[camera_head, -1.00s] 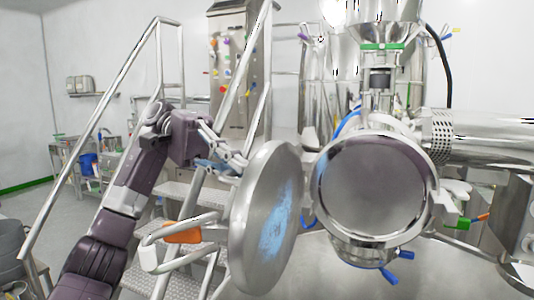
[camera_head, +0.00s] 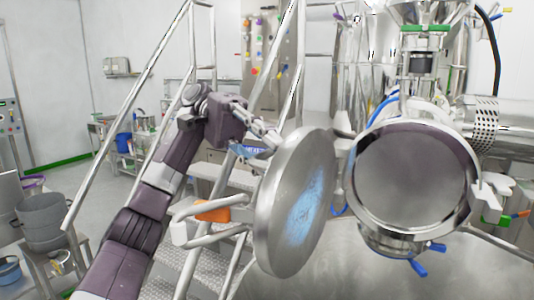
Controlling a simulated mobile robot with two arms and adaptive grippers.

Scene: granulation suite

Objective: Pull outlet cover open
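The round steel outlet cover (camera_head: 283,215) hangs swung away from the open outlet (camera_head: 412,180), left of it, with a blue smear on its inner face. A handle with an orange part (camera_head: 212,211) stands out at the cover's left side. My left gripper (camera_head: 262,142) is at the upper left edge of the cover, partly hidden around it. I cannot tell whether its fingers are closed on the rim or only touch it. My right gripper is out of view.
Metal stairs with handrails (camera_head: 128,112) stand behind my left arm. A grey bucket (camera_head: 47,222) is on a stand at the far left. A perforated pipe (camera_head: 484,125) and blue-handled fittings (camera_head: 417,268) are by the outlet.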

